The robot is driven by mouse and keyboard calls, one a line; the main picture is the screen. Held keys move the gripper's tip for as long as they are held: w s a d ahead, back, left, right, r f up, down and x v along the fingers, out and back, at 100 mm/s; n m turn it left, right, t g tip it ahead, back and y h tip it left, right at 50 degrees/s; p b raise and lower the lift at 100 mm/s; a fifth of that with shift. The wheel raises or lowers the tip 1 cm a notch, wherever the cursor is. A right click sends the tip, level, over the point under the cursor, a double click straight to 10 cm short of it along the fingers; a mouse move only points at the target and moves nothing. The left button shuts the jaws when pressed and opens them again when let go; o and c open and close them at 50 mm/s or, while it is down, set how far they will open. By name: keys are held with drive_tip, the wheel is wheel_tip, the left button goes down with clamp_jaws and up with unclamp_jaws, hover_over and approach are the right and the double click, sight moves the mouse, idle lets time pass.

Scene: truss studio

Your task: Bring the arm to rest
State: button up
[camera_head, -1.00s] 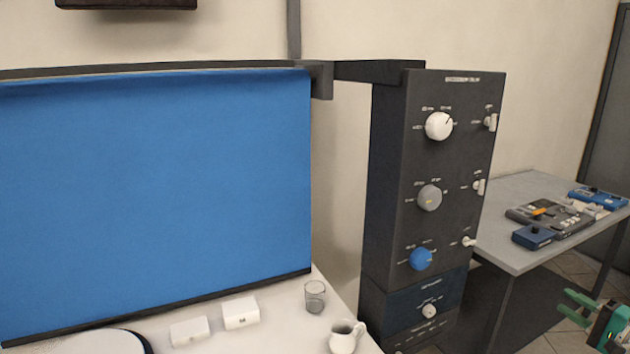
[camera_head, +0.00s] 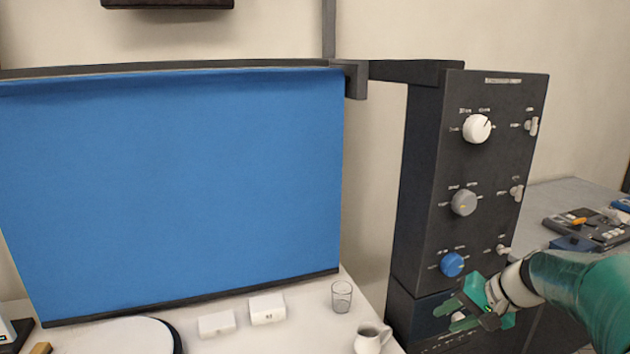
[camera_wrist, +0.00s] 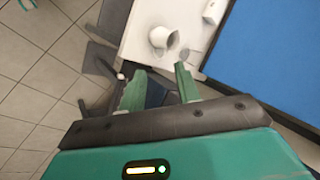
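My gripper (camera_head: 460,308) is at the lower right in the head view, in front of the lower part of the dark control tower (camera_head: 476,170). My green and white arm reaches in from the right edge. In the wrist view the two green fingers of my gripper (camera_wrist: 158,88) stand apart with nothing between them. The gripper hides part of the tower's lowest panel. The white jug (camera_head: 372,338) stands on the table to the left of the gripper, apart from it.
The white table (camera_head: 250,335) holds a glass (camera_head: 341,296), two small white boxes (camera_head: 267,308) and a round plate-like thing. A blue screen (camera_head: 180,190) stands behind it. A grey side table (camera_head: 570,195) with control devices is at the right. Tiled floor (camera_wrist: 40,80) shows in the wrist view.

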drive_tip(key=s+a+r+n+h, duration=0.2)
drive_tip(key=s+a+n+h, duration=0.1)
drive_tip(key=s+a, duration=0.4)
drive_tip(key=s+a+r+n+h, duration=0.1)
drive_tip(key=s+a+n+h, duration=0.1)
drive_tip(key=s+a, duration=0.6)
drive_tip(key=s+n, duration=0.1)
drive_tip(key=s, duration=0.3)
drive_tip(key=shift+s+a+r+t+h, duration=0.2)
drive_tip(key=shift+s+r+t+h, duration=0.1)
drive_tip(key=shift+r+h, duration=0.1)
